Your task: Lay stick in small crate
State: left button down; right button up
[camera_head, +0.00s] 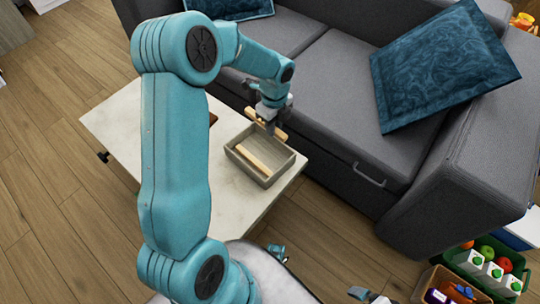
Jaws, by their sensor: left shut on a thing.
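A small beige-grey crate (286,172) stands on the pale marble-topped table. One light wooden stick (252,160) lies inside it, slanting along the crate floor. My left gripper (268,116) is above the crate's back edge by the sofa. It is shut on a second light wooden stick (280,134), which slants down to the right over the crate's back rim. I cannot tell whether the held stick touches the rim. The fingers hide part of that stick.
The pale table (120,120) has bare top to the left, partly hidden by my arm. A brown object edge (213,118) shows behind my arm. A grey sofa (325,85) with blue cushions (440,65) stands close behind. Filled crates (490,265) are at lower right.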

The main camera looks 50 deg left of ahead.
aim_at(273, 158)
pick_arm(q)
notch_tip(273, 158, down, 14)
jog(key=b, duration=0.3)
jog(key=shift+b, duration=0.35)
jog(key=shift+f, duration=0.2)
jog(key=c, duration=1.3)
grip_release()
